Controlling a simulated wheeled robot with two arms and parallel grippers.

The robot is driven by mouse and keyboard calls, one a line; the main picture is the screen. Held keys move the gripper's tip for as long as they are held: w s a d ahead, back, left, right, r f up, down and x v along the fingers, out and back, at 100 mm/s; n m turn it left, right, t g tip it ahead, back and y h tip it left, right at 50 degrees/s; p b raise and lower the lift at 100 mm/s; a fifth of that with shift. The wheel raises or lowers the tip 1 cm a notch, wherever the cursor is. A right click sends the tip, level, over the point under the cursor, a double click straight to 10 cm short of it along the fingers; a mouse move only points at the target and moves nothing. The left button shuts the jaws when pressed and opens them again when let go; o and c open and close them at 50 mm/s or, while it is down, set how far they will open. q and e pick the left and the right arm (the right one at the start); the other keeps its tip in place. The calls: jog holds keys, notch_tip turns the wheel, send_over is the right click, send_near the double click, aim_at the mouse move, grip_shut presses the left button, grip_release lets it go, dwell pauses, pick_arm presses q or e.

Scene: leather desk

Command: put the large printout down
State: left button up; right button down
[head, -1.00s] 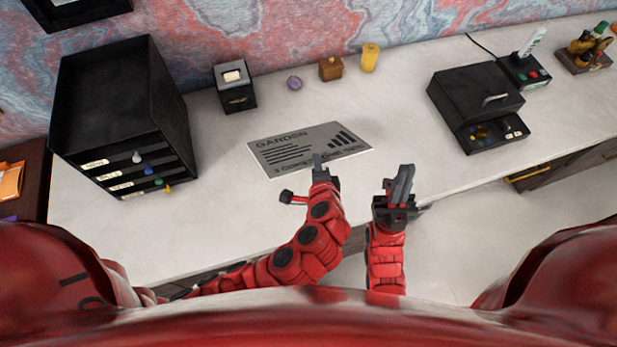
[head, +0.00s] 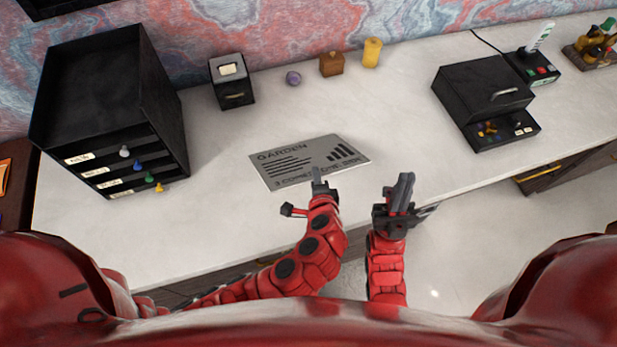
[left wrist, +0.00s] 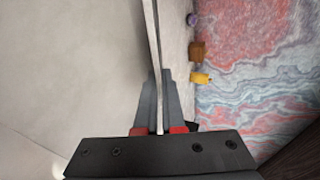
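The large printout (head: 308,162) is a grey sheet with the heading "GARDEN", lines of text and a bar chart. It lies flat over the middle of the desk (head: 230,210) in the head view; I cannot tell whether it touches the top. My left gripper (head: 319,183) is at its near edge. In the left wrist view the printout (left wrist: 153,45) is a thin edge-on strip between the fingers, and the left gripper (left wrist: 160,105) is shut on it. My right gripper (head: 402,190) is right of the printout, near the desk's front edge, with nothing visible in it; its finger gap is unclear.
A black drawer unit (head: 110,100) stands at the left. A small black box (head: 232,85), a purple ball (head: 293,78), a brown block (head: 331,65) and a yellow cylinder (head: 372,52) stand along the back. A black case with an open drawer (head: 485,95) stands right. The desk around the printout is clear.

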pick_arm(q)
jog(key=o, duration=0.3)
jog(key=b+v, duration=0.1)
jog(key=v, duration=0.7)
jog(key=shift+b, duration=0.4)
notch_tip(320, 180, up, 7)
jog(key=s+p, duration=0.2)
jog(key=p, duration=0.4)
jog(key=shift+s+d+r, duration=0.2)
jog(key=shift+s+r, duration=0.05)
jog(key=shift+s, duration=0.1)
